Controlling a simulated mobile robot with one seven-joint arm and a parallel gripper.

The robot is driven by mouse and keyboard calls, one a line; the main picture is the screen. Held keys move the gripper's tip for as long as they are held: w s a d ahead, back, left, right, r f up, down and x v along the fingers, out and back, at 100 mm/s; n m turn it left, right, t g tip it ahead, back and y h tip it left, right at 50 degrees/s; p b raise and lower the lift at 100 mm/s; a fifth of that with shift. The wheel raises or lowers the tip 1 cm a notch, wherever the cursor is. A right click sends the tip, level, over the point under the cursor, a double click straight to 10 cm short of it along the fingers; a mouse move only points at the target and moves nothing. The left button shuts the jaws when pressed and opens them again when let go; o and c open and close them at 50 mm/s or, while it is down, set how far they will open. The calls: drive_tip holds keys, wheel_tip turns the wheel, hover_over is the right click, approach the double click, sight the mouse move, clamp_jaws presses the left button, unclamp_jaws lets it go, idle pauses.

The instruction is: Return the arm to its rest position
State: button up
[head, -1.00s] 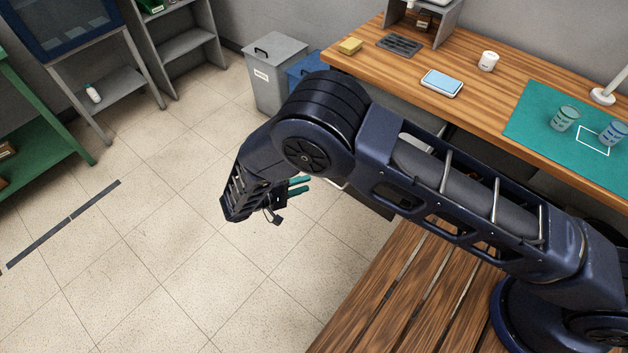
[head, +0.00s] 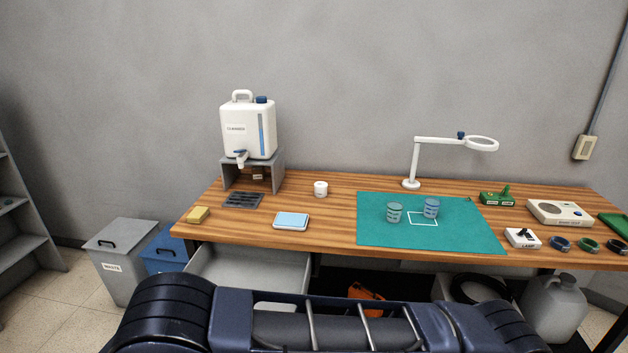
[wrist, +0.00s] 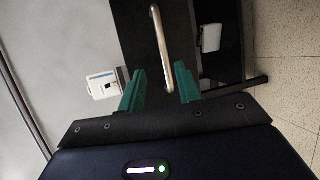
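My arm (head: 330,330) lies folded across the bottom of the head view, in front of the workbench. My gripper is out of sight in the head view. In the wrist view my gripper (wrist: 160,90) shows two green fingers set apart with nothing between them. Behind the fingers is a dark panel with a pale metal bar handle (wrist: 160,45); I cannot tell how far off it is.
The wooden workbench (head: 320,235) carries a green mat (head: 375,235) with two cups, a cleaner jug (head: 248,125), and a lamp (head: 412,160). An open drawer (head: 250,275) juts out below the bench. A waste bin (head: 118,265) stands at left.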

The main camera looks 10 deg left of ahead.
drive_tip(key=w+d+r+m+g+h, duration=0.1)
drive_tip(key=w+d+r+m+g, duration=0.15)
drive_tip(key=w+r, duration=0.75)
drive_tip(key=w+d+r+m+g+h, duration=0.1)
drive_tip(key=w+d+r+g, duration=0.25)
drive_tip(key=w+r, duration=0.55)
drive_tip(key=w+d+r+m+g+y, duration=0.1)
drive_tip(key=w+d+r+m+g, duration=0.15)
drive_tip(key=w+d+r, duration=0.55)
drive_tip(key=w+d+r+m+g, duration=0.1)
drive_tip(key=w+d+r+g, duration=0.3)
drive_tip(key=w+d, duration=0.65)
drive_tip(key=w+d+r+m+y, duration=0.1)
drive_tip(key=d+r, duration=0.3)
drive_tip(key=d, duration=0.4)
drive_tip(key=w+d+r+m+g+y, duration=0.15)
drive_tip(key=d+r, duration=0.25)
drive_tip(key=d, duration=0.4)
drive_tip(key=d+r+m+y, duration=0.15)
drive_tip(key=d+r, duration=0.25)
drive_tip(key=d, duration=0.4)
drive_tip(key=s+d+r+m+t+y, duration=0.1)
drive_tip(key=s+d+t, duration=0.1)
drive_tip(key=s+d, duration=0.4)
drive_tip(key=s+d+r+m+t+y, duration=0.1)
drive_tip(key=s+d+m+t+y, duration=0.1)
drive_tip(key=s+d, duration=0.5)
drive_tip(key=d, duration=0.6)
drive_tip(key=shift+d+r, duration=0.15)
drive_tip(key=shift+r, duration=0.05)
